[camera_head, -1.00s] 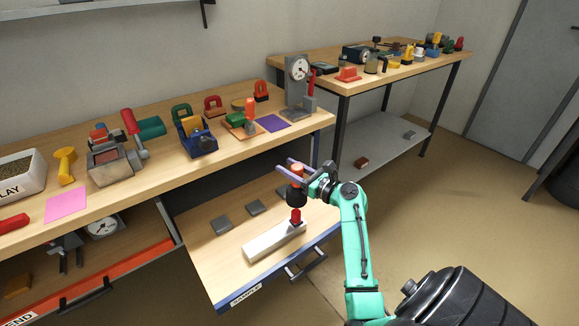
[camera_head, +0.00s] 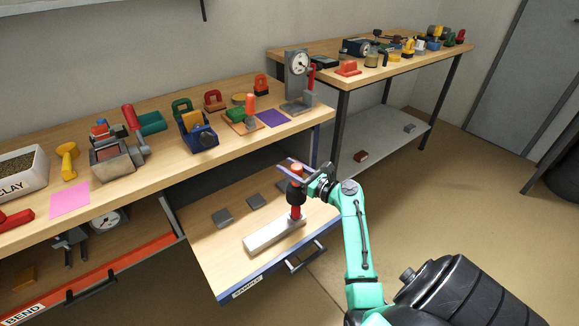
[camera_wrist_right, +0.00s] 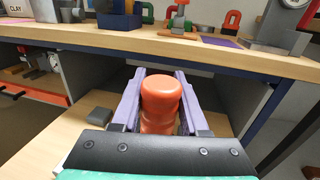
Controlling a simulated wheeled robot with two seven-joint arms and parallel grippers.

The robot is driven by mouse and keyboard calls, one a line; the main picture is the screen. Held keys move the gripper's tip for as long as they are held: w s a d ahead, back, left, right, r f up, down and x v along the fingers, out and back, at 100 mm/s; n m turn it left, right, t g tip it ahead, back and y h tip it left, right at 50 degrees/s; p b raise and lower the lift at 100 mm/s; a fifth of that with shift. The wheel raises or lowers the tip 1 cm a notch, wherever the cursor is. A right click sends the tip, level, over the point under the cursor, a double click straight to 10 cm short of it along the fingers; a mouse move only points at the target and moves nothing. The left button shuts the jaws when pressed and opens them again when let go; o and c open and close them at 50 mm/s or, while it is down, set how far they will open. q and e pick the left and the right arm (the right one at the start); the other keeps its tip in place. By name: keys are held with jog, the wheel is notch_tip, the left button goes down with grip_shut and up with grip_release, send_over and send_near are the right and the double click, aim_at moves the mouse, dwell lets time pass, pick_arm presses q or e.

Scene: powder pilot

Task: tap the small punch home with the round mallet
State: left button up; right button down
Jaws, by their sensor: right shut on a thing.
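My right gripper (camera_head: 297,173) is over the open drawer, shut on the round mallet. The mallet is upright: its orange-red handle (camera_wrist_right: 160,100) stands between the purple fingers in the right wrist view, and its dark round head (camera_head: 296,194) hangs below them in the head view. The small red punch (camera_head: 296,213) stands upright at the right end of a pale block (camera_head: 272,236). The mallet head is directly above the punch, touching or nearly so; I cannot tell which. In the right wrist view the handle and gripper hide head and punch. My left gripper is out of view.
The block lies in a drawer (camera_head: 215,264) below the workbench (camera_head: 235,142), whose edge is close behind the gripper. Several grey plates, one of them (camera_head: 223,217), lie behind the block. A dial gauge stand (camera_head: 298,80) is on the bench's right end. The drawer's front left is bare.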

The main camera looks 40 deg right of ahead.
jog(key=shift+r+b, duration=0.3)
jog(key=shift+r, duration=0.05)
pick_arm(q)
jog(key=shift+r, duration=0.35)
pick_arm(e)
jog(key=shift+f, duration=0.1)
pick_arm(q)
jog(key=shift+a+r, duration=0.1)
pick_arm(e)
jog(key=shift+a, duration=0.1)
dwell(0.4)
